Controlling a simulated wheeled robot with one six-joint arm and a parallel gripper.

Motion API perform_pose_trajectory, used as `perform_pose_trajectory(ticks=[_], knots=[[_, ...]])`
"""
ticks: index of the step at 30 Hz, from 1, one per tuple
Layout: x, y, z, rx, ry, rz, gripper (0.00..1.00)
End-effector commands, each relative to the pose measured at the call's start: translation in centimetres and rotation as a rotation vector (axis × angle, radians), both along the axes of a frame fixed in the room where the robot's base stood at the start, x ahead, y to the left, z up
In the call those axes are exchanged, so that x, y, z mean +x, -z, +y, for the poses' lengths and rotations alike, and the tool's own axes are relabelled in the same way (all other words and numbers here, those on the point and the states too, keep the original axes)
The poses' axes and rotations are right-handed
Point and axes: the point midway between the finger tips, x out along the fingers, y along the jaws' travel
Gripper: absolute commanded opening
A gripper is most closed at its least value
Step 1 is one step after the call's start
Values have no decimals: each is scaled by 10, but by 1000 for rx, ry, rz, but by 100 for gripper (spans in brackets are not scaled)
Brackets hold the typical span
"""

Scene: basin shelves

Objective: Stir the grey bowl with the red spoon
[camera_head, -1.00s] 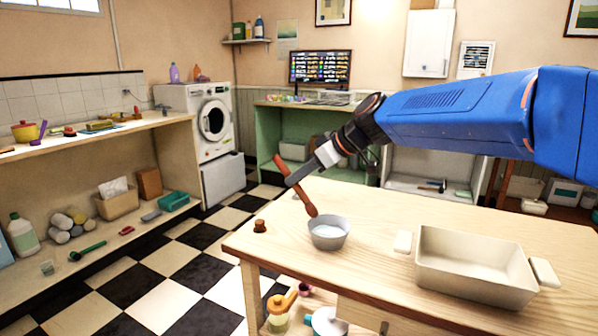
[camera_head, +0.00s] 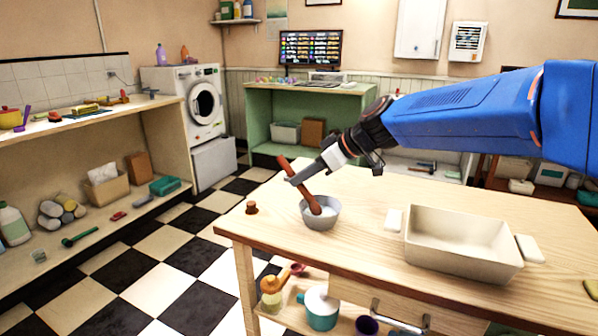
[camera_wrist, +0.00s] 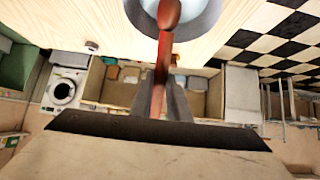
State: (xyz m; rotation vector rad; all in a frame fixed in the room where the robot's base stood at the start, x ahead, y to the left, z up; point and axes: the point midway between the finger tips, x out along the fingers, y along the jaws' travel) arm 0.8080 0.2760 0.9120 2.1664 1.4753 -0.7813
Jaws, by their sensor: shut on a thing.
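The grey bowl (camera_head: 320,217) stands upright on the wooden table near its left corner, with something pale inside. My gripper (camera_head: 292,180) is shut on the red spoon (camera_head: 305,186), above and slightly left of the bowl. The spoon is tilted, its lower end inside the bowl opening. Whether the tip touches the bottom cannot be told. In the wrist view the spoon (camera_wrist: 163,70) runs up from between my fingers (camera_wrist: 160,100), its rounded end over the bowl (camera_wrist: 207,18).
A cream rectangular tray (camera_head: 462,262) with white handles stands right of the bowl. A small brown stopper-like thing (camera_head: 252,208) is at the table's left edge. Bare tabletop (camera_head: 400,187) lies behind the tray. A teal pot (camera_head: 320,308) is on the shelf below.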

Motion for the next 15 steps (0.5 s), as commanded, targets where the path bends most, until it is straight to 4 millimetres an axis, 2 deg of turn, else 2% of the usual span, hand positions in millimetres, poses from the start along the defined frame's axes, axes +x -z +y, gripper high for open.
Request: perform_pose_trajectory(ticks=[15], knots=[[-1,4,-3,0,1,1,0]])
